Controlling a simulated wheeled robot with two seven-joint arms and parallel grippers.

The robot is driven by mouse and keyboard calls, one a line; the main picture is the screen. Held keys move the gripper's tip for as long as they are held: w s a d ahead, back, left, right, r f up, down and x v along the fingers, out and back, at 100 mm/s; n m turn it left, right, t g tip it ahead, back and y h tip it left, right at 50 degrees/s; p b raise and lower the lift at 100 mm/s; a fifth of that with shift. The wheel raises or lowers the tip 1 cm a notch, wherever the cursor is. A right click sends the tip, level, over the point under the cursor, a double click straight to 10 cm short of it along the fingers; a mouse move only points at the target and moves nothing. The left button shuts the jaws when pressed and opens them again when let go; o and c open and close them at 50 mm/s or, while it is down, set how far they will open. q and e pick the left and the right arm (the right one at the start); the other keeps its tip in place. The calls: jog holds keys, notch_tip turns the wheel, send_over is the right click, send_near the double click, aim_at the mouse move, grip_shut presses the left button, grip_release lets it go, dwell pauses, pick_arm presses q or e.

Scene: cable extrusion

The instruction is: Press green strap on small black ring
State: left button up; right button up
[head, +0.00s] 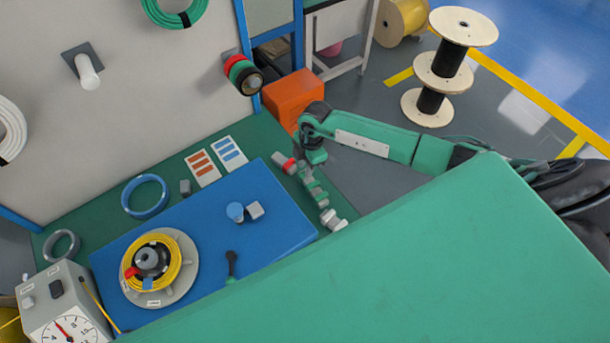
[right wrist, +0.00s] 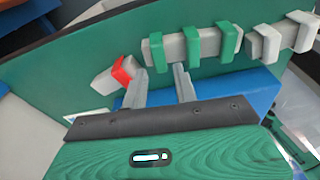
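Several green straps (right wrist: 190,45) sit in a row on a grey bar, between a red-marked grey piece and white straps. In the head view the green straps (head: 313,184) are at the table's right edge. My right gripper (right wrist: 160,84) is close to the row, its two grey fingers apart with nothing clearly held between them. In the head view my right gripper (head: 311,156) is at the row's upper end, partly hidden. A small black ring (head: 151,270) appears around the grey hub inside a yellow cable coil (head: 172,275). My left gripper is not in view.
A blue mat (head: 200,260) covers much of the green table. A blue ring (head: 145,196), strap cards (head: 203,168) and a dial box (head: 66,310) lie around it. A black-tipped tool (head: 231,262) is on the mat. A large green surface fills the lower right.

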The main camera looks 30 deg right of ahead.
jog(key=shift+f+b, duration=0.9)
jog(key=shift+f, duration=0.55)
jog(key=shift+r+p, duration=0.2)
jog(key=shift+p, duration=0.1)
dwell(0.3)
jog(key=c, duration=0.6)
notch_tip(320, 180, up, 8)
jog(key=p, duration=0.6)
jog(key=shift+p, duration=0.4)
